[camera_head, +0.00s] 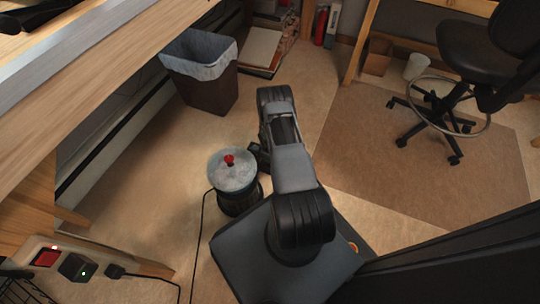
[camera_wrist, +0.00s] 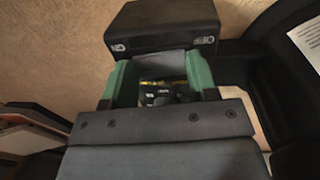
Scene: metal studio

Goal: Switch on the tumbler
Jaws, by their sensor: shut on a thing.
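The tumbler (camera_head: 232,175) stands on the floor left of my arm. It has a dark round base, a clear domed lid and a red knob on top. Its black cord seems to run down toward the lower left. My gripper (camera_head: 259,158) is close to the tumbler's right side, mostly hidden by my arm; I cannot tell if it touches. In the wrist view, the green fingers of my gripper (camera_wrist: 160,82) are shut on a dark thing between them, which I cannot identify. The tumbler's switch is not discernible.
A power strip (camera_head: 47,258) with a lit red switch and black plugs is at lower left. A lined waste bin (camera_head: 205,90) stands behind the tumbler, beside the wooden bench (camera_head: 100,60). A wheeled chair (camera_head: 460,90) is at right. The floor between mat and bin is clear.

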